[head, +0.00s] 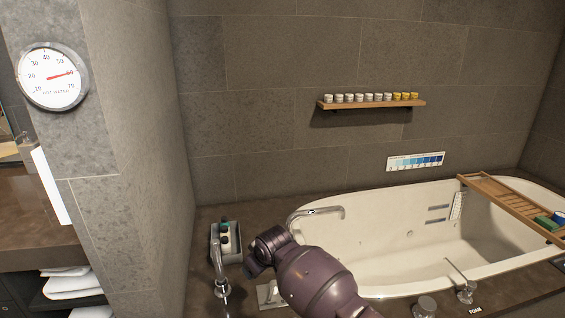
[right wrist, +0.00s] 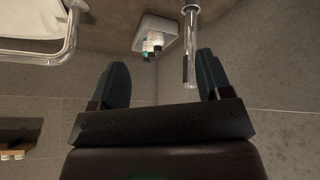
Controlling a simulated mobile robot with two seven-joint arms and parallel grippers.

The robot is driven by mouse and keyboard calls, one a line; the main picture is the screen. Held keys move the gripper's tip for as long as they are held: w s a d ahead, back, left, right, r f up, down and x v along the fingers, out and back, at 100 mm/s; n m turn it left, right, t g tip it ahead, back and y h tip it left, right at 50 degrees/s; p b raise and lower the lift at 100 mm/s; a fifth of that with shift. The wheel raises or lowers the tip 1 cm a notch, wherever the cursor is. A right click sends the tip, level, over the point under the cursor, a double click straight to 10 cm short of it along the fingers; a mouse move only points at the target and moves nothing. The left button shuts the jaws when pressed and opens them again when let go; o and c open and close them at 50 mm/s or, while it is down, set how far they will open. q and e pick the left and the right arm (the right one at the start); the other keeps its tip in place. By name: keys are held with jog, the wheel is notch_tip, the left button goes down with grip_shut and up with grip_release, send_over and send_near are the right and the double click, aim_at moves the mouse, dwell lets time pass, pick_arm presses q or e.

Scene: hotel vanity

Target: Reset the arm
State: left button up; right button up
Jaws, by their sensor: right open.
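My right arm reaches in from the bottom of the head view. Its gripper (head: 254,268) is low over the tub's left surround, beside a chrome tap and a grey tray. In the right wrist view the right gripper (right wrist: 162,72) has its two dark fingers spread wide, with nothing held. A chrome spout (right wrist: 190,45) shows near and partly between the fingertips; I cannot tell whether it touches them. In the head view the fingertips are mostly hidden by the wrist. My left gripper is in neither view.
The grey tray (head: 214,247) holds small bottles (head: 225,233). A tall chrome tap (head: 219,270) stands at its left front. A curved spout (head: 318,211) reaches over the white bathtub (head: 375,225). A wooden caddy (head: 500,200) spans the tub. A shelf (head: 370,104) bears several small jars.

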jog(key=s+d+r+m+t+y, duration=0.2)
jog(key=s+d+r+t+y, duration=0.1)
jog(key=d+r+t, duration=0.25)
jog(key=s+d+f+m+t+h+p, duration=0.1)
jog(key=s+d+f+m+t+h, duration=0.2)
jog(key=s+d, duration=0.95)
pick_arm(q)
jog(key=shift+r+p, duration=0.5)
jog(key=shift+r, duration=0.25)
pick_arm(e)
jog(key=s+d+f+m+g+h, duration=0.1)
jog(key=s+d+f, duration=0.2)
jog(key=s+d, duration=0.2)
jog(key=s+d+f+m+g+h, duration=0.1)
jog(key=s+d+f, duration=0.3)
jog(key=s, duration=0.8)
jog(key=s+d+f+g+h, duration=0.1)
jog(key=s+d+f, duration=0.2)
jog(key=s+d, duration=0.3)
jog(key=s, duration=0.2)
jog(key=shift+s+d+f+m, duration=0.2)
jog(key=shift+s+d+m, duration=0.1)
jog(key=shift+m, duration=0.1)
